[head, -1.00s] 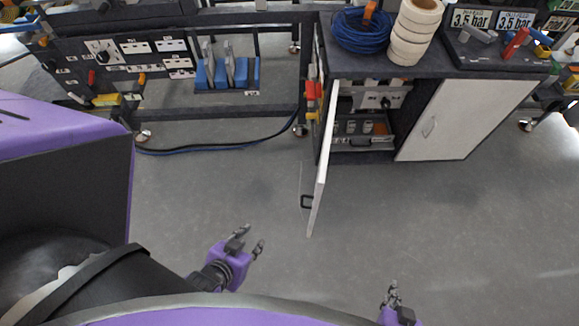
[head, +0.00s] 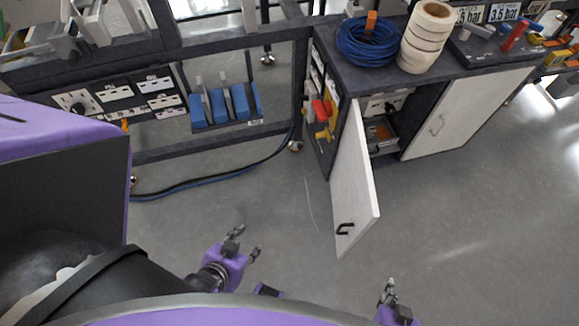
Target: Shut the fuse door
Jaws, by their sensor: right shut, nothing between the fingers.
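The white fuse door (head: 352,185) stands wide open on the dark cabinet, swung out toward me from the left side of its opening. Its outer face, with a black handle (head: 345,228) near the free edge, shows in the head view. My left gripper (head: 246,242) is open and empty, low in the picture, left of the door and apart from it. My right gripper (head: 388,293) is shut and empty at the bottom, below and right of the door, also apart from it. The cabinet inside is partly hidden by the door.
A blue cable coil (head: 366,42) and a stack of white rolls (head: 425,37) sit on the cabinet top. A second white door (head: 460,112) is closed at the right. A black and blue cable (head: 215,186) lies on the floor at left. The floor right of the open door is clear.

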